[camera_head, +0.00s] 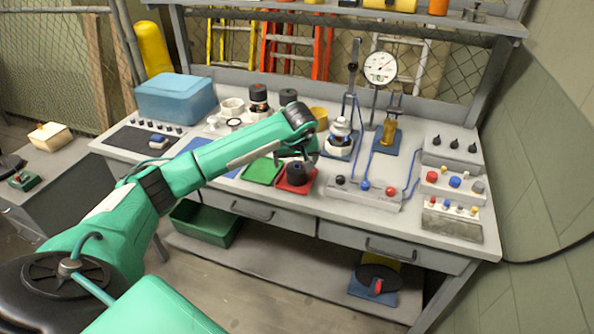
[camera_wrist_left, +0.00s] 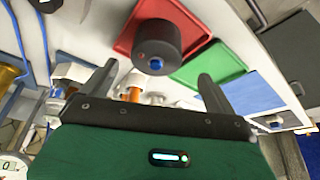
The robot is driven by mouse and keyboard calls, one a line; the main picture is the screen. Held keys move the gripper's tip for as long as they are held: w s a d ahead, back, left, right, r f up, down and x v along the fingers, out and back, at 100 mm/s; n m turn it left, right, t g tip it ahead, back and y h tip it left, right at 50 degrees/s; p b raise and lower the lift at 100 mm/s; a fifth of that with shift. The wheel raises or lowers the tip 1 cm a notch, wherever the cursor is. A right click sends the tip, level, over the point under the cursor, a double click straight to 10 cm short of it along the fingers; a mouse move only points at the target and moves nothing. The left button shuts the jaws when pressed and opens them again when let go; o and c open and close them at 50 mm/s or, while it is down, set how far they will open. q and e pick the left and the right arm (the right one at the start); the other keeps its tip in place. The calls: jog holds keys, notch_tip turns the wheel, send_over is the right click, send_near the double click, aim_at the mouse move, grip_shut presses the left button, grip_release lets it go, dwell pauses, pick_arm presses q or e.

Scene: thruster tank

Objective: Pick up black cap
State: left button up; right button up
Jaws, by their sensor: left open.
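The black cap (camera_head: 296,174), a short dark cylinder, sits on the red tray (camera_head: 311,187) near the front edge of the bench. In the left wrist view the cap (camera_wrist_left: 157,42) shows a small blue centre and a red dot on its side, on the red tray (camera_wrist_left: 122,42). My left gripper (camera_head: 301,155) is above and just behind the cap in the head view. In the left wrist view its two fingers (camera_wrist_left: 158,72) are spread and empty, with the cap ahead of the gap. No contact is visible. My right gripper is out of view.
A green tray (camera_head: 263,171) lies left of the red one. A control box with knobs (camera_head: 362,193) stands close on the right. Behind are a white-topped fitting (camera_head: 340,128), a dial gauge (camera_head: 380,67) and jars. A blue box (camera_head: 175,97) is at back left.

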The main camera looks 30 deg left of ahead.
aim_at(297, 167)
pick_arm(q)
jog(key=shift+w+d+f, duration=0.1)
jog(key=shift+f, duration=0.3)
jog(key=x, duration=0.1)
jog(key=p+x, duration=0.1)
jog(key=x, duration=0.1)
jog(key=shift+w+d+f+p, duration=0.1)
jog(key=shift+d+f+p, duration=0.05)
jog(key=shift+f+p, duration=0.15)
jog(key=shift+w+f, duration=0.1)
jog(key=shift+f, duration=0.25)
jog(key=shift+c, duration=0.2)
jog(key=c, duration=1)
